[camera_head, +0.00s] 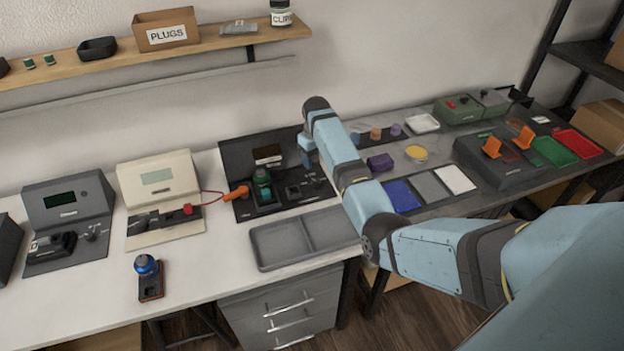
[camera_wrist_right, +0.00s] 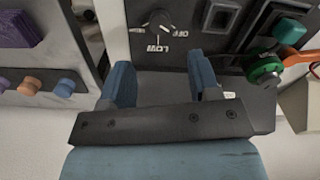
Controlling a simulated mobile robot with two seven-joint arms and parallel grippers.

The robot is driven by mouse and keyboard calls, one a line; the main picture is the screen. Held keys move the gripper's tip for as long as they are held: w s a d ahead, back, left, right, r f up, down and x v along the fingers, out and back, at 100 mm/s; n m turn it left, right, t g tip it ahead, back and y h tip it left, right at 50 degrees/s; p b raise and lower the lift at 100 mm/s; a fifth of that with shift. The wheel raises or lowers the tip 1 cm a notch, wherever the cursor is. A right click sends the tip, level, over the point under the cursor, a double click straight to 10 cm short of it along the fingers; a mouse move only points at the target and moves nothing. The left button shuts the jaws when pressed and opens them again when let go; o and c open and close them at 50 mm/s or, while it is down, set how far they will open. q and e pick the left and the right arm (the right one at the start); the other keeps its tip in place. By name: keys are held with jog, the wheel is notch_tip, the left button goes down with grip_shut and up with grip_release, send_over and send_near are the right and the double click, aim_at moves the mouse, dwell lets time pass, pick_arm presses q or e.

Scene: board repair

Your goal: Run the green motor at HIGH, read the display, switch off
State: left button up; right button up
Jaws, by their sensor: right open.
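The green motor (camera_head: 262,186) sits upright in the black test station (camera_head: 236,158), with an orange plug (camera_head: 236,193) at its left. The motor also shows at the right of the right wrist view (camera_wrist_right: 264,68). The station's small display (camera_head: 267,154) is too small to read. A dark rotary knob (camera_wrist_right: 160,20) with small lettering around it is at the top of the right wrist view; its setting is unclear. My right gripper (camera_wrist_right: 161,82) is open and empty, its blue fingers apart below the knob in that view. My left gripper is out of view.
A cream station (camera_head: 160,178) with a red plug and a grey station (camera_head: 68,208) stand to the left. An empty grey tray (camera_head: 304,238) lies in front. A blue-topped motor (camera_head: 148,278) stands at the front left. Colored mats and a dark fixture are on the right.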

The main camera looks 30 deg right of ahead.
aim_at(315, 180)
notch_tip(315, 180, down, 8)
jog(key=shift+f+b, duration=0.25)
jog(key=shift+b, duration=0.2)
jog(key=c, duration=0.9)
